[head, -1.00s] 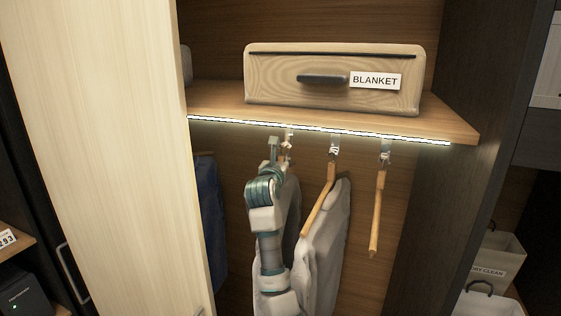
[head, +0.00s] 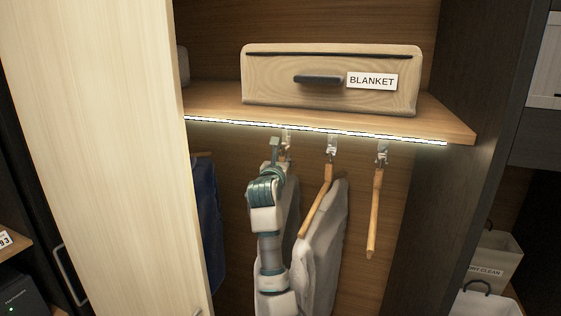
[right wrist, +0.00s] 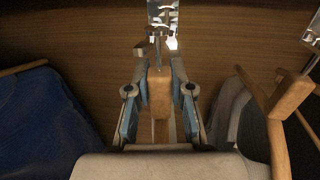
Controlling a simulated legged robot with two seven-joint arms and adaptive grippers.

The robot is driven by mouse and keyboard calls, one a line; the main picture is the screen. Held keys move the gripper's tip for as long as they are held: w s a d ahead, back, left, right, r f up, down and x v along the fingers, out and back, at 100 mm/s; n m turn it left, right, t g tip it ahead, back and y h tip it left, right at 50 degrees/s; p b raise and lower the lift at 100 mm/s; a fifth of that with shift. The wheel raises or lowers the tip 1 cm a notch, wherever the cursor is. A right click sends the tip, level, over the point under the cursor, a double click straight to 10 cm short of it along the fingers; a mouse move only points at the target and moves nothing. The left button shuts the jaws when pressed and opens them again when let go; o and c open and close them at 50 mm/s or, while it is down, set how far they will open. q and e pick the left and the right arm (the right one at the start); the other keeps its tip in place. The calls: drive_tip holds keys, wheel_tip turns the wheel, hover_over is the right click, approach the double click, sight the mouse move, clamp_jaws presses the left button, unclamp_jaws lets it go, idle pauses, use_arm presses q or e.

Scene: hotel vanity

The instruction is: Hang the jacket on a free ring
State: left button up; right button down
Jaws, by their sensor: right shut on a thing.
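My right gripper (right wrist: 159,108) is shut on the wooden neck of a hanger (right wrist: 160,90), just under the shelf. A light grey jacket (right wrist: 145,165) hangs from this hanger; my arm hides much of it in the head view. The hanger's metal hook reaches up to a shiny metal ring (right wrist: 163,22) above. I cannot tell whether the hook sits in the ring or only in front of it. Another ring (head: 331,146) holds a hanger with a grey garment (head: 322,245). The rightmost ring (head: 382,153) holds a bare wooden hanger (head: 374,215). My left gripper is not in view.
A dark blue garment (head: 205,220) hangs at the left, partly behind the pale door (head: 110,150). A shelf (head: 440,118) with a lit front edge carries a blanket box (head: 290,92). A dark side panel (head: 445,220) bounds the right. Bare back wall shows beside the rightmost hanger.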

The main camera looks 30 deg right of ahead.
drive_tip(key=shift+x, duration=1.1)
idle(0.4)
drive_tip(key=shift+s+d+f+b, duration=0.1)
drive_tip(key=shift+f+b, duration=0.2)
drive_tip(key=shift+f, duration=0.15)
idle(1.2)
